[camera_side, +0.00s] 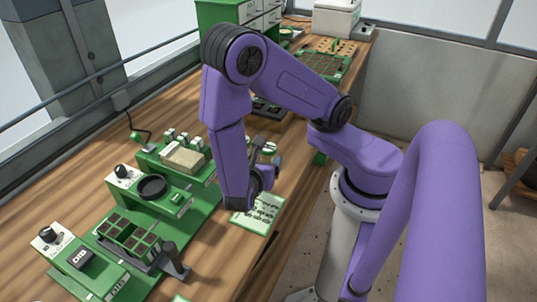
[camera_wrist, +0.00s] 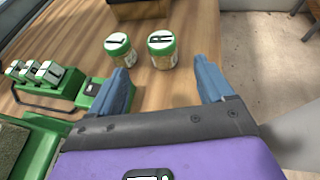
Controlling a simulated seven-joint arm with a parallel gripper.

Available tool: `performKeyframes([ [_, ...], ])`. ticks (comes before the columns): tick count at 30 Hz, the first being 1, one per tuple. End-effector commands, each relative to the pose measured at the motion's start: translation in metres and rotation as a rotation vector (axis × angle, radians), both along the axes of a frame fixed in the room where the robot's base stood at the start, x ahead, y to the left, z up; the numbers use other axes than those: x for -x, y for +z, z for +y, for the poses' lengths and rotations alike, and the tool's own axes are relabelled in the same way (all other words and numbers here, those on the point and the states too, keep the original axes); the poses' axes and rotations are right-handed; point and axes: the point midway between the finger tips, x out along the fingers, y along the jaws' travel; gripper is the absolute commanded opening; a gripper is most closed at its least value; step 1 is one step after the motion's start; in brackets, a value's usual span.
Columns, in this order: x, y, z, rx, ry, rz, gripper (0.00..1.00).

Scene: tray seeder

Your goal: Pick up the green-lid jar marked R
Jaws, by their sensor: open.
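The jar marked R (camera_wrist: 161,43) stands upright on the wooden table in the wrist view, its round lid green-rimmed with a dark letter on a pale top. A similar green-lid jar (camera_wrist: 117,45) with a different dark mark stands just left of it. My gripper (camera_wrist: 160,75) is open and empty, its two blue fingers spread. The R jar lies beyond the fingertips, roughly in line with the gap between them. In the side view my gripper (camera_side: 264,172) points at the table, and the jars are small and partly hidden behind it.
Several small white-topped blocks (camera_wrist: 35,72) in a green rack stand left of my gripper. A dark box edge (camera_wrist: 140,9) lies beyond the jars. In the side view, green seeding stations (camera_side: 150,190) line the table's left, and a printed card (camera_side: 258,214) lies below my gripper.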

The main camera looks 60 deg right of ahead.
Motion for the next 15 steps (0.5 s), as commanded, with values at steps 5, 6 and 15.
performKeyframes([
  [5,-0.006,-0.011,-0.028,0.002,-0.005,0.001,0.81],
  [6,-0.007,-0.014,-0.033,0.002,-0.004,0.003,0.81],
  [15,-0.017,-0.029,-0.067,-0.001,-0.004,0.002,0.81],
])
